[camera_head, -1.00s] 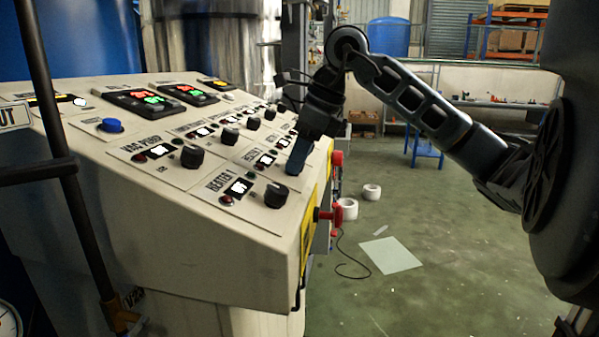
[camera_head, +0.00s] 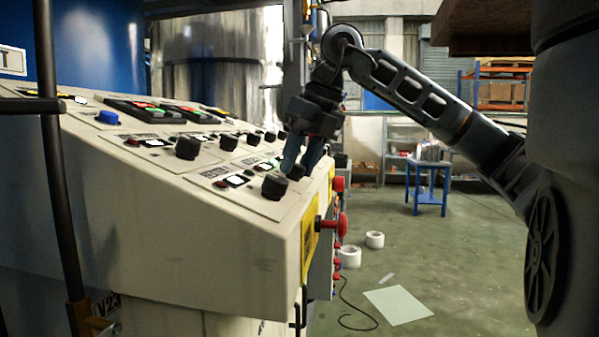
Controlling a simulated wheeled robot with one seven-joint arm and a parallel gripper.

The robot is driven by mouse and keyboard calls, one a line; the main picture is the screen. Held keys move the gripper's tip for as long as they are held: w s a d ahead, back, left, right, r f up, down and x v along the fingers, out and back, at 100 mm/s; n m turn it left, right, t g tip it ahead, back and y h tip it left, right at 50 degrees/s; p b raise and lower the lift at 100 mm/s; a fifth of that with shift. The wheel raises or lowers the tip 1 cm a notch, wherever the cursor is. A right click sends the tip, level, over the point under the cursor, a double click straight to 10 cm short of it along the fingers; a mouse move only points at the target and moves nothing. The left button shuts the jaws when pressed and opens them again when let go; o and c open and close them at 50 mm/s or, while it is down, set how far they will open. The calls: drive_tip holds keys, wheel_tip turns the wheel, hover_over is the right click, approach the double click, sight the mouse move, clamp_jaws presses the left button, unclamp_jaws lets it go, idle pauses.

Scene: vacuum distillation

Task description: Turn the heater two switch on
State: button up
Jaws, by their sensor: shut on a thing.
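The heater two switch (camera_head: 297,173) is a dark knob near the right edge of the sloped control panel (camera_head: 205,235), mostly hidden by my fingers. My gripper (camera_head: 299,165) points down over it, with its two bluish fingers on either side, shut on the knob. A small red lamp and a white label plate (camera_head: 265,166) lie just left of this knob. I cannot tell its turn angle. The heater one knob (camera_head: 275,186) stands nearer the camera, just in front of my fingers and apart from them.
More black knobs, including one at the left (camera_head: 187,148), and a blue button (camera_head: 107,118) stand on the panel. A red emergency button (camera_head: 340,225) sticks out from its right side. A dark vertical pipe (camera_head: 55,150) crosses the left.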

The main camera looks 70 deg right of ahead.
drive_tip(key=shift+m, duration=0.4)
drive_tip(key=o, duration=1)
drive_tip(key=shift+o, duration=0.2)
drive_tip(key=shift+r, duration=0.15)
drive_tip(key=v, duration=0.7)
drive_tip(key=shift+r, duration=0.3)
drive_tip(key=shift+s, duration=0.15)
